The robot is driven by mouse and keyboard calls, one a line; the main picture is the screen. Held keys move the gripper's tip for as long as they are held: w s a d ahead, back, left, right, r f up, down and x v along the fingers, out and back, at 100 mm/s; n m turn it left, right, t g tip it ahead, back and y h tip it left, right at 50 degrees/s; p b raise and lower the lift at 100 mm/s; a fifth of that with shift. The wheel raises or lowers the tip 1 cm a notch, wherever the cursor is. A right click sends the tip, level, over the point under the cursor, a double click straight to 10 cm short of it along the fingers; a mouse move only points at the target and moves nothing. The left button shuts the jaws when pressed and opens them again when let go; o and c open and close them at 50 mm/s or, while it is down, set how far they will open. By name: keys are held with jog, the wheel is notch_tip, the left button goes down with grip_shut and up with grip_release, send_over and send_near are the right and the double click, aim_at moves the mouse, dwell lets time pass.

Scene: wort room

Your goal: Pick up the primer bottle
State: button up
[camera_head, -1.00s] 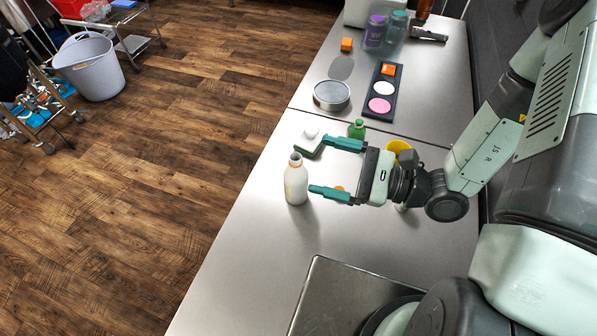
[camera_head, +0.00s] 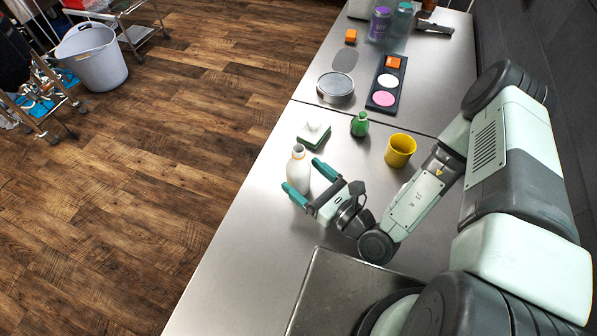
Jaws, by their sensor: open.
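A white bottle (camera_head: 297,168) with an orange ring at its neck stands upright on the steel counter; I take it as the primer bottle, though no label is readable. My gripper (camera_head: 301,175) is open, with its teal fingers pointing toward the bottle from the lower right. One fingertip shows on each side of the bottle in the picture. The near finger hides part of its lower body. I cannot tell whether either finger touches it.
A green sponge with a white top (camera_head: 314,135), a small green bottle (camera_head: 360,124) and a yellow cup (camera_head: 400,150) stand behind the bottle. A round tin (camera_head: 335,88) and a black palette (camera_head: 377,101) are farther back. The counter's left edge is close; a metal tray (camera_head: 325,285) lies in front.

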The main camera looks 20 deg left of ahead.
aim_at(292, 166)
jog(key=x, duration=0.5)
jog(key=shift+w+f, duration=0.15)
jog(key=shift+w, duration=0.05)
jog(key=shift+c, duration=0.3)
jog(key=c, duration=1.1)
jog(key=shift+c, duration=0.2)
